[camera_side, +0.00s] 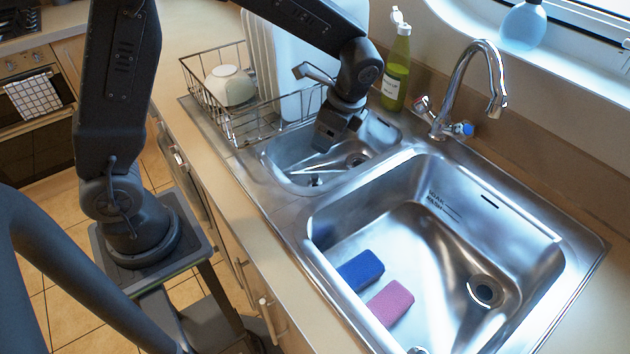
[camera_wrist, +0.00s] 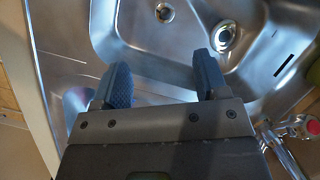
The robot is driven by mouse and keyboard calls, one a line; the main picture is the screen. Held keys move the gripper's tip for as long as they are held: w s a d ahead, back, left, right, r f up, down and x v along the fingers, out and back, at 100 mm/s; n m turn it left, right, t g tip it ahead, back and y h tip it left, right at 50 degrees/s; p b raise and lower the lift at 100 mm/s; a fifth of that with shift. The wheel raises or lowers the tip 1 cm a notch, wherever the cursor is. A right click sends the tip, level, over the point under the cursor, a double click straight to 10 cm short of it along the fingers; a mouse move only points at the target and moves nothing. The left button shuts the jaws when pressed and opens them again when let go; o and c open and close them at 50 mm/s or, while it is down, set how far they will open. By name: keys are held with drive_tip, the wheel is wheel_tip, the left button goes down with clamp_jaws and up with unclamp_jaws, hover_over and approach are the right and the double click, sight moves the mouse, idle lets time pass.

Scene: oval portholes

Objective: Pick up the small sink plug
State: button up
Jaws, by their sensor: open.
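A small round metal plug (camera_side: 316,181) lies in the small basin (camera_side: 285,160), near the basin's front corner in the side view. In the wrist view, the plug (camera_wrist: 163,12) shows near the top edge as a silver disc with a darker centre. The basin's drain (camera_side: 355,160) is a separate ring to its right, and it also shows in the wrist view (camera_wrist: 226,36). My gripper (camera_side: 328,140) hangs over the small basin, above and behind the plug in the side view. In the wrist view, my gripper (camera_wrist: 162,80) has its fingers wide apart with nothing between them.
The large basin (camera_side: 340,215) holds a blue sponge (camera_side: 360,270) and a pink sponge (camera_side: 390,303). A dish rack (camera_side: 240,125) with a bowl and plates stands behind the gripper. A green bottle (camera_side: 397,75) and the tap (camera_side: 465,80) stand along the wall side.

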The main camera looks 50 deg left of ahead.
wheel_tip(320, 180, down, 3)
drive_tip(key=w+m, duration=0.1)
hover_over(315, 175)
drive_tip(key=d, duration=0.2)
drive_tip(key=shift+g+y, duration=0.3)
drive_tip(key=f, duration=0.7)
drive_tip(key=shift+w+a+f, duration=0.2)
drive_tip(key=shift+f, duration=0.05)
drive_tip(key=shift+w+x, duration=0.2)
drive_tip(key=shift+x, duration=2.55)
drive_tip(key=shift+d+f, duration=0.1)
drive_tip(key=shift+d, duration=0.1)
drive_tip(key=c, duration=1)
